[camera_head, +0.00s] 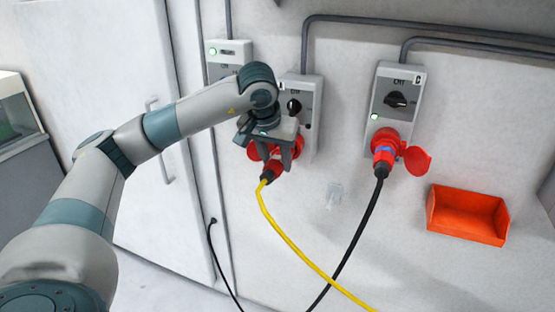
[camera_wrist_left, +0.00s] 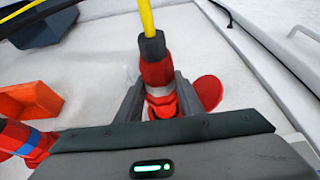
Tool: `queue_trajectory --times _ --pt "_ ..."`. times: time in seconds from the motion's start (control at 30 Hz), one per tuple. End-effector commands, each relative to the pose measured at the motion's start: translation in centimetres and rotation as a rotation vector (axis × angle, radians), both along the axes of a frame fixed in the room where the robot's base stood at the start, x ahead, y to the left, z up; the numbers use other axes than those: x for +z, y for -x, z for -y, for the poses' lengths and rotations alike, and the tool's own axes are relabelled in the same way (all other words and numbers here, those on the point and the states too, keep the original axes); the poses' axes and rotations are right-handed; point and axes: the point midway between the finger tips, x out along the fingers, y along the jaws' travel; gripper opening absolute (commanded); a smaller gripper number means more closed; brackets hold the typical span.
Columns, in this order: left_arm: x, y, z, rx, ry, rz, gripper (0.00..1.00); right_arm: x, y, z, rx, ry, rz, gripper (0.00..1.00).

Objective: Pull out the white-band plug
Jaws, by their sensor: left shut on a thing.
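The white-band plug (camera_wrist_left: 157,72) is red, with a black collar and a yellow cable. Its white band shows between my fingers in the left wrist view. In the head view the plug (camera_head: 271,172) is at the red socket under the middle switch box (camera_head: 309,112), partly hidden by my gripper. My left gripper (camera_head: 281,156) is shut around the plug; its two fingers also show in the left wrist view (camera_wrist_left: 160,95). How deep the plug sits in the socket is hidden. My right gripper is in neither view.
A blue-band plug (camera_head: 383,160) with a black cable sits in the socket of the right switch box (camera_head: 397,95). An orange bin (camera_head: 468,214) is on the wall at right. The yellow cable (camera_head: 292,243) hangs down, crossing the black one. A third box (camera_head: 228,55) is at left.

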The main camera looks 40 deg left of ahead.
Motion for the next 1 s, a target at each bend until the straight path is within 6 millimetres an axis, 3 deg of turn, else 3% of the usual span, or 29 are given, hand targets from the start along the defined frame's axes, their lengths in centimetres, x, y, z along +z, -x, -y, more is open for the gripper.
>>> queue_trajectory --times 1.0 --pt "0.0 1.4 0.3 0.001 0.001 0.001 0.03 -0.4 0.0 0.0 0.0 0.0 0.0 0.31"
